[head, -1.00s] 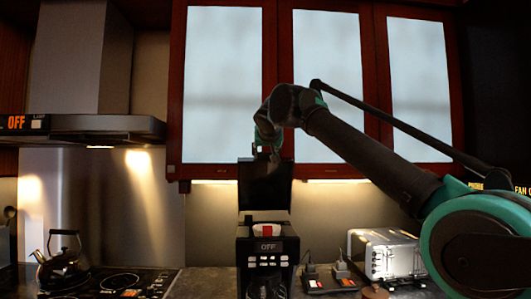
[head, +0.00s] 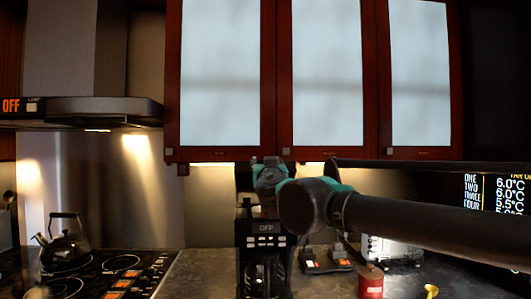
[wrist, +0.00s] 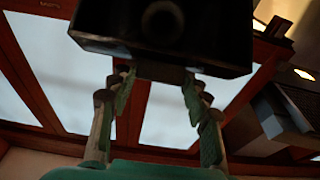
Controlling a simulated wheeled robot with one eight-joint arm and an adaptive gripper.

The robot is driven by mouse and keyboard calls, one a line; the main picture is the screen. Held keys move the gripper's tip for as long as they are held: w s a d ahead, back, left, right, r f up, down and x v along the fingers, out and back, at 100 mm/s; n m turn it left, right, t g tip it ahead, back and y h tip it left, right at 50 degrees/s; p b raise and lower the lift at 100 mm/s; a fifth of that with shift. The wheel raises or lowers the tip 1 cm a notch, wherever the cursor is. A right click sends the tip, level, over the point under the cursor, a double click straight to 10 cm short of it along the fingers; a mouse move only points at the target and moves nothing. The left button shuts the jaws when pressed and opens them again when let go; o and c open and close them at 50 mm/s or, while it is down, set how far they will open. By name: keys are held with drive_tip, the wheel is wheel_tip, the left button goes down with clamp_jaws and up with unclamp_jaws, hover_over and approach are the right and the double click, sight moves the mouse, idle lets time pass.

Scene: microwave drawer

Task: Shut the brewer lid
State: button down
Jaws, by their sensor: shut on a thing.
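The black brewer (head: 265,241) stands on the counter, with an "OFF" display and its carafe (head: 263,277) below. Its dark lid (head: 243,181) stands raised behind my gripper and is mostly hidden. My gripper (head: 268,175) is at the lid, and my arm crosses from the right. In the wrist view, a dark block that looks like the lid (wrist: 200,52) fills the top. The fingers of my gripper (wrist: 158,80) reach up to it, shut on it with a gap between them. The exact contact is hidden.
A kettle (head: 65,241) sits on the hob (head: 110,275) at left. A red canister (head: 370,281), small black devices (head: 325,260) and a toaster (head: 392,250) are right of the brewer. Wall cabinets (head: 325,75) hang above. Counter left of the brewer is clear.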

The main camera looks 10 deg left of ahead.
drive_tip(key=s+f+t, duration=0.1)
drive_tip(key=f, duration=0.7)
drive_tip(key=s+d+f, duration=0.1)
drive_tip(key=s+f, duration=0.1)
drive_tip(key=f, duration=0.6)
drive_tip(key=shift+s+d+t, duration=0.15)
drive_tip(key=shift+s+t, duration=0.15)
drive_tip(key=shift+t, duration=0.1)
drive_tip(key=c, duration=0.7)
unclamp_jaws()
drive_tip(key=v, duration=1.2)
drive_tip(key=shift+d, duration=0.1)
